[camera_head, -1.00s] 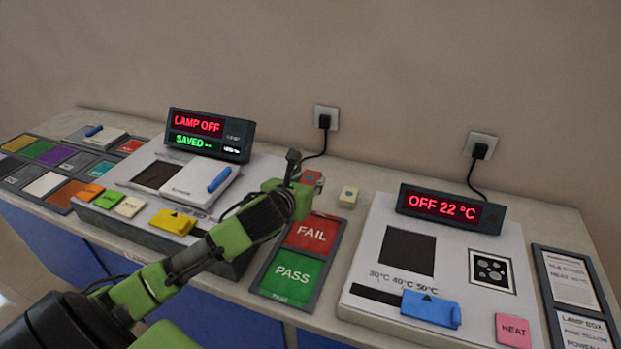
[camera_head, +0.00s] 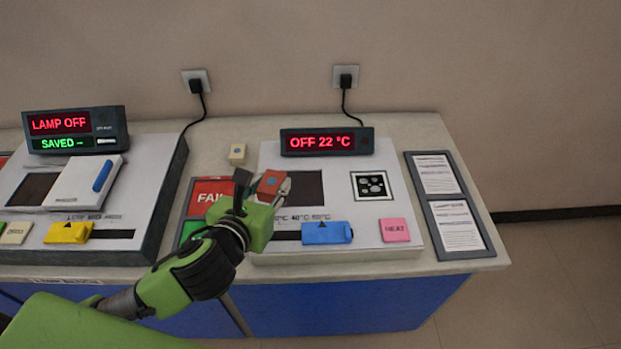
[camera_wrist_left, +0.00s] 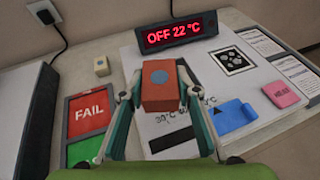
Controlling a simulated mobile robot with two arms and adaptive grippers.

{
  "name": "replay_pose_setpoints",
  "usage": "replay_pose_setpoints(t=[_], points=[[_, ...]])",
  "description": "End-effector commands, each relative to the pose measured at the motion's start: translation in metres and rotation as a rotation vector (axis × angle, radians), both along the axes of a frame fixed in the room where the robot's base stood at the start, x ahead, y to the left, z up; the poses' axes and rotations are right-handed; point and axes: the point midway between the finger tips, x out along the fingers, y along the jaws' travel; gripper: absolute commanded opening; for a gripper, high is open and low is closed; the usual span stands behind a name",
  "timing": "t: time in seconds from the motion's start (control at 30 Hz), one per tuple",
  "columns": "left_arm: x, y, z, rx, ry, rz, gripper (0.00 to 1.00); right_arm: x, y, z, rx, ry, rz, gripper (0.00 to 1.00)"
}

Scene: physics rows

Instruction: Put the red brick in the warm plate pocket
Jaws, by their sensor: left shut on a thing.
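The red brick (camera_head: 271,184) has a blue dot on its face. My left gripper (camera_head: 262,188) is shut on it and holds it up in front of the warm plate unit (camera_head: 384,163). In the left wrist view the brick (camera_wrist_left: 158,88) sits between the two fingers. The dark square pocket (camera_head: 306,188) of the plate lies just behind and right of the brick in the head view. In the wrist view the brick hides most of that pocket. My right gripper is not in view.
The display (camera_head: 327,142) reads OFF 22 °C. A blue slider (camera_head: 327,233) and a pink HEAT button (camera_head: 394,230) are at the plate's front. A cream block (camera_head: 237,154) stands behind the FAIL/PASS board (camera_head: 211,193). The lamp box (camera_head: 160,190) is at left.

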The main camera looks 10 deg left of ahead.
Motion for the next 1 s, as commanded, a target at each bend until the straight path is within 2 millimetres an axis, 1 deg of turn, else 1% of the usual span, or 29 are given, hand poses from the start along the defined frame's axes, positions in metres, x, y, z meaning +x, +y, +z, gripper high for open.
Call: replay_pose_setpoints(t=[0.03,0.13,0.27,0.37,0.57,0.6,0.67,0.7,0.83,0.9,1.0], points=[[-0.009,-0.013,0.013,-0.003,-0.002,-0.023,0.04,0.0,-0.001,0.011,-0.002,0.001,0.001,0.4],[-0.024,-0.031,0.021,-0.002,-0.002,-0.052,0.04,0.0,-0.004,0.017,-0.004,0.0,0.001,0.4],[-0.033,-0.043,0.025,0.0,-0.002,-0.071,0.04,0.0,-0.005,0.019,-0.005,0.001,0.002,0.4],[-0.031,-0.044,0.02,0.0,-0.005,-0.075,0.04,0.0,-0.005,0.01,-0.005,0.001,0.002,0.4],[-0.01,-0.039,0.007,0.001,-0.007,-0.074,0.04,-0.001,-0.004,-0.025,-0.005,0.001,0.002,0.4],[0.0,-0.037,0.002,0.002,-0.006,-0.072,0.04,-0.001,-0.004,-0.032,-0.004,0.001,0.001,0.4],[0.013,-0.034,-0.003,0.002,-0.008,-0.072,0.04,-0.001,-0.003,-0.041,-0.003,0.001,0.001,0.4],[0.022,-0.031,-0.001,0.003,-0.001,-0.071,0.04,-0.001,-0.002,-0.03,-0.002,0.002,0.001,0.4],[0.053,-0.024,-0.015,0.003,0.0,-0.071,0.04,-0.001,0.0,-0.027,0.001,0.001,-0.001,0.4],[0.064,-0.022,-0.032,0.001,0.004,-0.071,0.04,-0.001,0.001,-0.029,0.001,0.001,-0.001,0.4],[0.079,-0.019,-0.049,0.001,0.002,-0.073,0.04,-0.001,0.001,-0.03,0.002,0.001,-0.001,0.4]])
